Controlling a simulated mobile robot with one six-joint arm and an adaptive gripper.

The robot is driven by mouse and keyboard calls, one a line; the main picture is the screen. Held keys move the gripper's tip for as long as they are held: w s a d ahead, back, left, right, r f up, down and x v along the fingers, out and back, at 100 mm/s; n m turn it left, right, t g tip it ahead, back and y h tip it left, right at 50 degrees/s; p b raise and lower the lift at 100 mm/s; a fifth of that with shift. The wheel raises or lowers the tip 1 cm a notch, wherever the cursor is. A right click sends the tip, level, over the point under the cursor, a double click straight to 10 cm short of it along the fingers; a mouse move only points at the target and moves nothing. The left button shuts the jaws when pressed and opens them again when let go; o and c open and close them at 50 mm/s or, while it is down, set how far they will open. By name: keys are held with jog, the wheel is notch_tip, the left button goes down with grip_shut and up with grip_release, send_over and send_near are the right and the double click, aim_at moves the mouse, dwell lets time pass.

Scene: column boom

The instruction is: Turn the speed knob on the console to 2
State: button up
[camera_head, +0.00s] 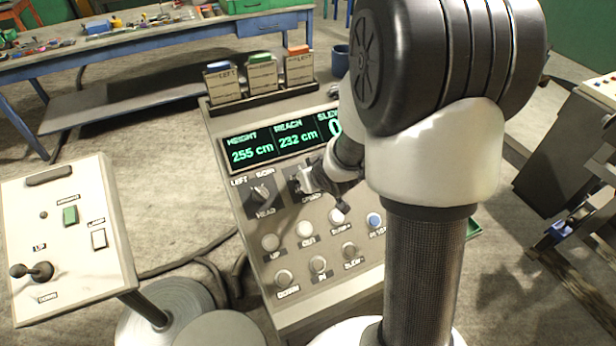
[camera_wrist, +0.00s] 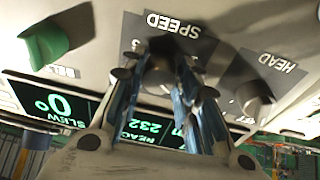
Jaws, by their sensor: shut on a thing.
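The console (camera_head: 225,150) stands in the middle of the head view. Its speed knob (camera_wrist: 160,72) is dark and sits under the SPEED label in the upside-down wrist view. My gripper (camera_head: 316,180) is at the console's upper panel, and its fingers also show in the wrist view (camera_wrist: 163,82). The fingers are shut on the speed knob, one on each side. They hide most of the knob and its scale, so I cannot tell which number it points to. In the head view my gripper covers the knob.
The head knob (camera_head: 262,193) is close beside the speed knob. Round buttons (camera_head: 304,229) lie below. The display (camera_head: 250,150) reads height 255 cm and reach 232 cm. A side panel (camera_head: 70,220) with a joystick stands left.

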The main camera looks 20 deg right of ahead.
jog(key=shift+f, duration=0.1)
dwell(0.3)
jog(key=o, duration=1.1)
jog(key=shift+c, duration=0.2)
jog(key=v, duration=1.2)
